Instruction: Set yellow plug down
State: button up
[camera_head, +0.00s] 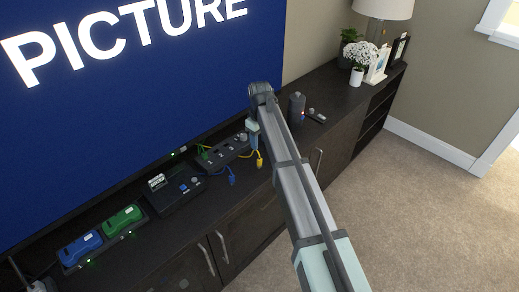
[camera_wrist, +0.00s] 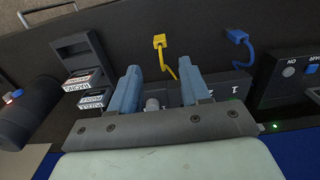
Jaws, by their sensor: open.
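The yellow plug (camera_wrist: 159,41) lies on the dark cabinet top (camera_wrist: 200,18), its yellow cable running back toward a black socket strip (camera_wrist: 222,86) with numbered places. In the head view the yellow plug (camera_head: 259,162) is near the cabinet's front edge, beside the strip (camera_head: 225,150). My gripper (camera_wrist: 160,75) is open, its two blue fingers apart. In the wrist view the plug shows beyond the fingertips, not between them. A grey knob and part of the strip show between the fingers. In the head view my gripper (camera_head: 252,132) is over the strip's right end, partly hidden by my arm.
A blue plug (camera_wrist: 236,36) on a cable lies left of the yellow one in the head view. A black button box (camera_head: 175,192) and green and blue devices (camera_head: 123,219) stand farther left. A dark cylinder (camera_head: 297,108) stands right of my arm. The screen (camera_head: 130,110) rises behind.

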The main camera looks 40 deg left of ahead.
jog(key=shift+r, duration=1.6)
jog(key=w+d+f+m+g+h, duration=0.1)
jog(key=w+d+f+m, duration=0.2)
jog(key=d+f, duration=1.2)
jog(key=w+d+f+m+g, duration=0.1)
jog(key=w+d+f+m, duration=0.3)
jog(key=d+f, duration=1.1)
jog(key=s+d+f+m+g, duration=0.15)
jog(key=s+d+f, duration=0.25)
jog(key=d, duration=0.7)
jog(key=s+d+f+m, duration=0.2)
jog(key=s+d+f, duration=0.15)
jog(key=d, duration=0.85)
jog(key=s+d+f+m+g, duration=0.1)
jog(key=s+d+f+m, duration=0.2)
jog(key=s+d, duration=0.6)
jog(key=s+d+f+m+g+y, duration=0.1)
jog(key=s+d+f+m, duration=0.3)
jog(key=s+d, duration=0.6)
jog(key=s+f+g, duration=0.1)
jog(key=s, duration=0.5)
jog(key=shift+s, duration=0.25)
